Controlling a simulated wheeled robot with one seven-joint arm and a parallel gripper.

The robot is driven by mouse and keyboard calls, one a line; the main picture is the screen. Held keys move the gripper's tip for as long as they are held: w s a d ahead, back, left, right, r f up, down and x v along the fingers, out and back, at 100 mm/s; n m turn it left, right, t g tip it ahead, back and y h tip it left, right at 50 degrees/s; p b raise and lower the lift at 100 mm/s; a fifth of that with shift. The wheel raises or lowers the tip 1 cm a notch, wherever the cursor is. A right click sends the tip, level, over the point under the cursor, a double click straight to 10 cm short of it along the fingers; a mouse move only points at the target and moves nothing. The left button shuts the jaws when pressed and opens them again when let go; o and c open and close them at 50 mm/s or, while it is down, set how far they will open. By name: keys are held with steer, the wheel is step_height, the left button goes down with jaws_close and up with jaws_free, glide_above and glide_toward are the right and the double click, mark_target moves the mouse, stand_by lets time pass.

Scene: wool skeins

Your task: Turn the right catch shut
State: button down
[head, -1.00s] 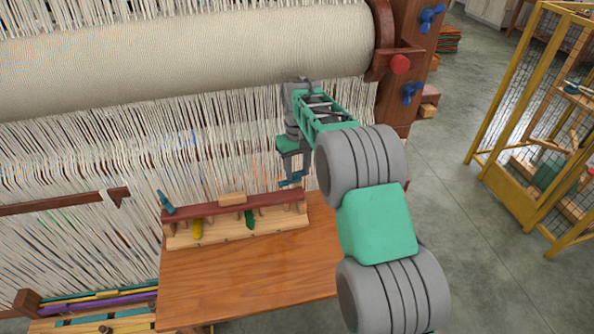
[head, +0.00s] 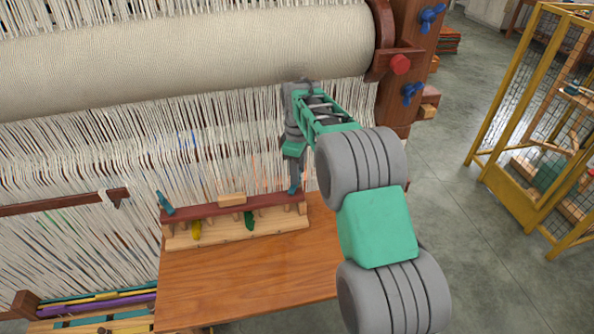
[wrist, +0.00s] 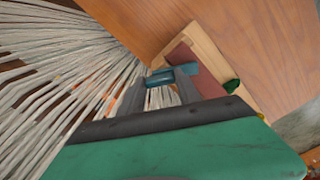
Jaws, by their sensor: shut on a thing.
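The wooden rack (head: 262,236) stands on the table with a dark red bar (head: 205,211) along its top. The teal right catch (head: 293,188) is at the bar's right end, partly hidden by my gripper (head: 295,180). My gripper points down and is shut on the right catch. In the wrist view the catch (wrist: 181,71) shows between the grey fingers, beside the end of the red bar (wrist: 193,68). I cannot tell whether it is turned fully across the bar.
A yellow skein (head: 196,230) and a green skein (head: 249,220) sit in the rack. Loom threads (head: 110,160) hang close behind. The brown table (head: 240,275) is bare in front of the rack.

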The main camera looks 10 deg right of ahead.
steer(key=shift+w+r+n, duration=0.1)
steer(key=shift+r+n, duration=0.05)
steer(key=shift+n, duration=0.25)
steer(key=c, duration=0.8)
jaws_free()
steer(key=shift+c, duration=0.2)
step_height(320, 180, up, 8)
steer(key=shift+f+b, duration=0.15)
steer(key=shift+b, duration=0.5)
